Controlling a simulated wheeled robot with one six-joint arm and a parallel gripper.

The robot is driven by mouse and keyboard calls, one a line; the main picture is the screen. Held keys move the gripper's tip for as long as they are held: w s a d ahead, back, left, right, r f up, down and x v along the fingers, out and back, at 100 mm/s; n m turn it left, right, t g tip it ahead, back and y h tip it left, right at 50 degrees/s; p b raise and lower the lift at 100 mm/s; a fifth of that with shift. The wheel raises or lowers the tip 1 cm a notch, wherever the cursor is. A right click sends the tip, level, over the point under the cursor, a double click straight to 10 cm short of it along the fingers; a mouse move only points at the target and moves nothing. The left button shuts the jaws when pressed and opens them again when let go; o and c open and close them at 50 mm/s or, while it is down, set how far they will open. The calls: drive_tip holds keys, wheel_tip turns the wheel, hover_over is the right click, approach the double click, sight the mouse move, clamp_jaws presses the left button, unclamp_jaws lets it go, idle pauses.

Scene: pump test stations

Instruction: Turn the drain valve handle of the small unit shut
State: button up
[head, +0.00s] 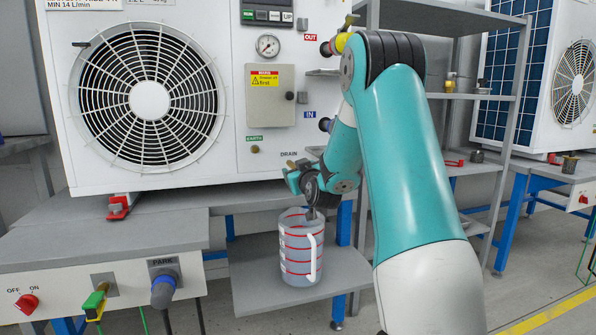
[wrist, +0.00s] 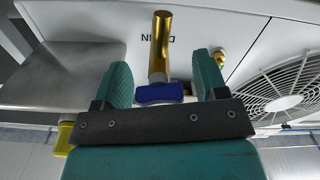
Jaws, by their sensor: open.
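The drain valve shows in the wrist view as a brass pipe (wrist: 161,45) with a blue handle (wrist: 160,94) at its near end. The handle lies crosswise to the pipe in that view. It sits between the two teal fingers of my gripper (wrist: 162,72), with a visible gap on each side. My gripper is open. In the head view my gripper (head: 304,181) is just below the DRAIN label on the front of the white unit (head: 232,100). My gripper largely hides the valve there.
A clear measuring jug (head: 297,262) with red bands stands on a low grey shelf (head: 255,290) below my gripper. A bench front at left carries a red knob (head: 28,303) and a green-yellow valve (head: 95,301). A grey rack (head: 478,97) and another unit (head: 572,90) stand at right.

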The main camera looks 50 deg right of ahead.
drive_tip(key=shift+w+d, duration=0.15)
drive_tip(key=shift+w, duration=0.05)
drive_tip(key=c, duration=0.9)
drive_tip(key=shift+m, duration=1.6)
drive_tip(key=o, duration=0.9)
